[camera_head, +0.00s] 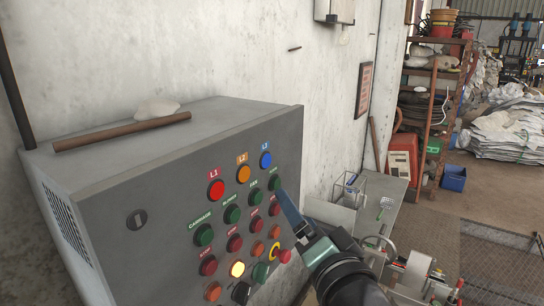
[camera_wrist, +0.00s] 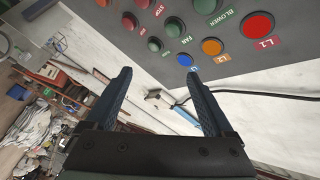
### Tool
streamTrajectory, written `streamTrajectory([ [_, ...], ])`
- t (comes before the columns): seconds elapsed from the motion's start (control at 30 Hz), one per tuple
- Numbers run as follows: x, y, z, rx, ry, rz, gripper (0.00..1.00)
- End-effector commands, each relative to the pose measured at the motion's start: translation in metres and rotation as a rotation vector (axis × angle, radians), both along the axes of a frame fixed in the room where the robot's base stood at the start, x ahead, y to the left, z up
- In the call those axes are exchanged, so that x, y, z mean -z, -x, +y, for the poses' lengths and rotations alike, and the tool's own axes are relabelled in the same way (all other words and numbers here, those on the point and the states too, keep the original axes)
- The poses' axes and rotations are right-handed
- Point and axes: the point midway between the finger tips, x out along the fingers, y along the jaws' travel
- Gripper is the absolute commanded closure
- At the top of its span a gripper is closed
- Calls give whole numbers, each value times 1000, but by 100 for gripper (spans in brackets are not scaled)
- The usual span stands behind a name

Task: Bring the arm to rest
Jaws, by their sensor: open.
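My gripper (camera_wrist: 160,95) is open in the wrist view, with its two dark blue fingers apart and nothing between them. In the head view my gripper (camera_head: 290,212) is at the right side of the grey control panel (camera_head: 110,200), in front of its button face. One finger overlaps the panel's right edge there. I cannot tell whether it touches the panel. The wrist view shows the panel's underside-up face (camera_wrist: 235,60) along the top, with its lamps and buttons beyond the fingertips. My dark arm comes in from the bottom of the head view.
A wooden stick (camera_head: 120,131) and a whitish lump (camera_head: 157,109) lie on top of the panel box. A grey bench (camera_head: 385,205) with a wire holder stands to the right. A rusty shelf (camera_head: 437,90) is farther back. Open floor (camera_head: 490,190) lies at the far right.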

Motion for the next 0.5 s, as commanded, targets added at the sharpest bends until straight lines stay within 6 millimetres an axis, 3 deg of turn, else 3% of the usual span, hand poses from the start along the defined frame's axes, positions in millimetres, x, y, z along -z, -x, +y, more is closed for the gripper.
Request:
streamTrajectory([
  [0.03,-36,5,9,34,105,-103,12],
  [0.1,-80,15,16,93,238,-234,12],
  [0.3,-193,72,35,301,537,-581,12],
  [0.4,-235,107,42,410,639,-717,12],
  [0.5,-264,137,45,502,706,-816,12],
])
